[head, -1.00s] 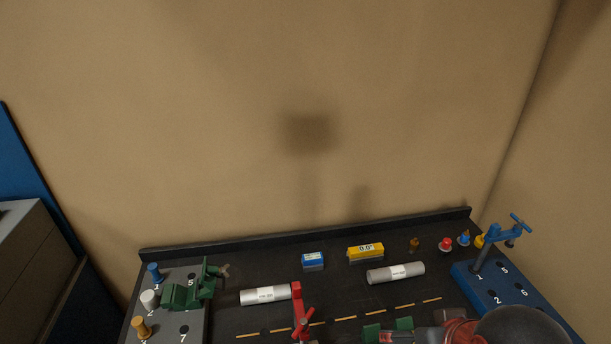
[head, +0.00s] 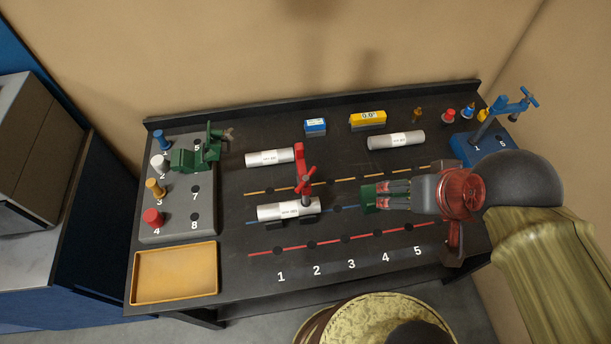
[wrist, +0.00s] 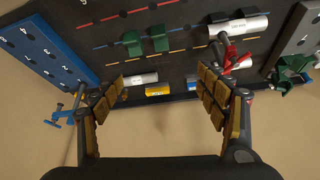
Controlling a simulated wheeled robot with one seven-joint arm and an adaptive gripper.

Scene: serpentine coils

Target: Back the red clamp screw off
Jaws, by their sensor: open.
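The red clamp (head: 301,165) stands upright behind a white tube (head: 288,209) on the blue line, its arm reaching over it. Its red screw handle (head: 309,179) sits above the tube. In the wrist view the red clamp screw (wrist: 228,52) is at the upper right, beside the tube (wrist: 239,27). My gripper (head: 380,195) is to the right of the clamp, over the green blocks (head: 368,200), apart from the clamp. In the wrist view its padded fingers (wrist: 163,82) are wide apart with nothing between them.
A grey block with pegs (head: 206,216) and a green clamp (head: 196,155) stands left, above an orange tray (head: 175,273). A blue block (head: 465,148) with a blue clamp (head: 500,108) is at right. Two tubes lie behind. The board's front is clear.

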